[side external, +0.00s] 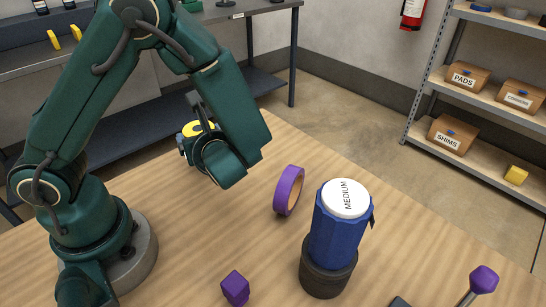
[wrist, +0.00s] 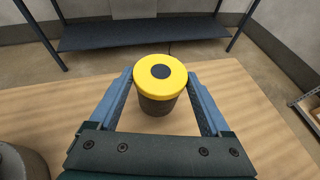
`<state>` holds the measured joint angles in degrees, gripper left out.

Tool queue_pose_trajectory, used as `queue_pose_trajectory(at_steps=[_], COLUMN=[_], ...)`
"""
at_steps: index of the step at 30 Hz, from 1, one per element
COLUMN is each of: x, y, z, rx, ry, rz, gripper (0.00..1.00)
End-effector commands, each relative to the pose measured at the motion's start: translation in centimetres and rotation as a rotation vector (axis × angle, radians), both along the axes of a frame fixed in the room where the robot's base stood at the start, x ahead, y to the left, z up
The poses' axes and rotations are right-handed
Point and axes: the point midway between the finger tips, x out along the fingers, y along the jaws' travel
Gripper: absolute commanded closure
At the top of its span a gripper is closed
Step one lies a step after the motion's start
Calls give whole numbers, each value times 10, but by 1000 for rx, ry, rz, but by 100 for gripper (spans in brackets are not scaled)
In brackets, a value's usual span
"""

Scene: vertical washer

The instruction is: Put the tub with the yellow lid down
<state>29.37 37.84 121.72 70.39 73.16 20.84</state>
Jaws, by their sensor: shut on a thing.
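The tub with the yellow lid (wrist: 160,107) is dark and short, and its lid has a black disc in the middle. It sits upright between the two blue fingers of my gripper (wrist: 160,77), one on each side, in the wrist view. In the side view the yellow lid (side external: 199,128) shows near the far table edge, with the tub's body mostly hidden behind my gripper (side external: 190,143) and wrist. I cannot tell whether the tub's bottom touches the table or hangs just above it.
On the wooden table (side external: 190,245) a purple ring (side external: 281,190) stands on edge. A blue container (side external: 338,228) with a white "MEDIUM" top stands in a dark base. A purple block (side external: 235,288) and a purple-knobbed tool (side external: 483,281) are at the front. Table around the tub looks clear.

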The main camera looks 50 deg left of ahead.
Motion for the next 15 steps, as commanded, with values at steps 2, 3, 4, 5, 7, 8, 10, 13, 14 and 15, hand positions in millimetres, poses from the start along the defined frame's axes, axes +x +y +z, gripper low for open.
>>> queue_pose_trajectory(at_steps=[2,3,4,5,7,8,10,13,14,15], x=[0,0,0,0,0,0,0,0,0,0], y=[0,0,0,0,0,0,0,0,0,0], z=[-10,-15,-19,-22,-27,-29,-31,-32,-32,-32], rx=[5,4,4,3,2,2,1,1,0,0], ry=[6,6,5,6,4,3,1,0,0,0], rz=[-2,-3,-2,-3,-1,-2,-1,-1,-1,-1], gripper=[88,88,88,88,88,88,88,88,88,88])
